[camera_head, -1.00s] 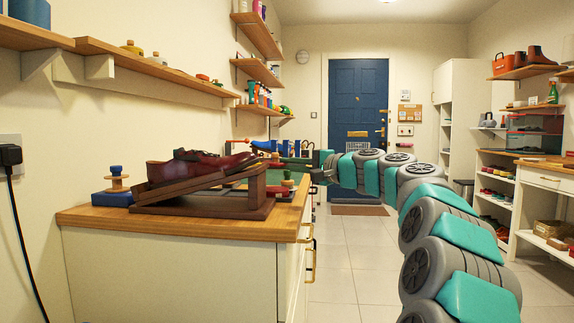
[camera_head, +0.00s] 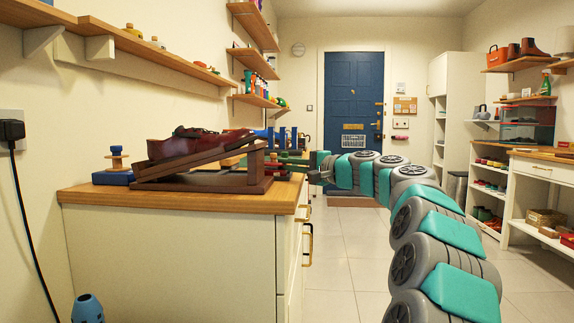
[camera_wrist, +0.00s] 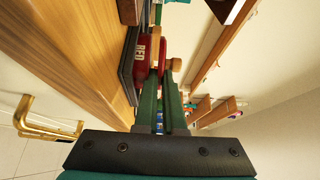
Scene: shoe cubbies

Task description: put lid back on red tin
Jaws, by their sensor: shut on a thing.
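The red tin (camera_wrist: 142,55), with a "RED" label, stands on a dark mat at the counter's edge in the wrist view. A red lid (camera_wrist: 163,46) with a wooden knob (camera_wrist: 175,64) is just off the tin's top side, to the right in this turned picture. My gripper (camera_wrist: 163,90) has its two long green fingers reaching to the lid, shut on it; the exact contact is hard to see.
A dark red shoe (camera_head: 190,143) rests on a sloped wooden stand (camera_head: 215,178) on the counter (camera_head: 85,196). Wall shelves (camera_head: 255,100) hang above the counter. The floor (camera_head: 345,250) to its right is open.

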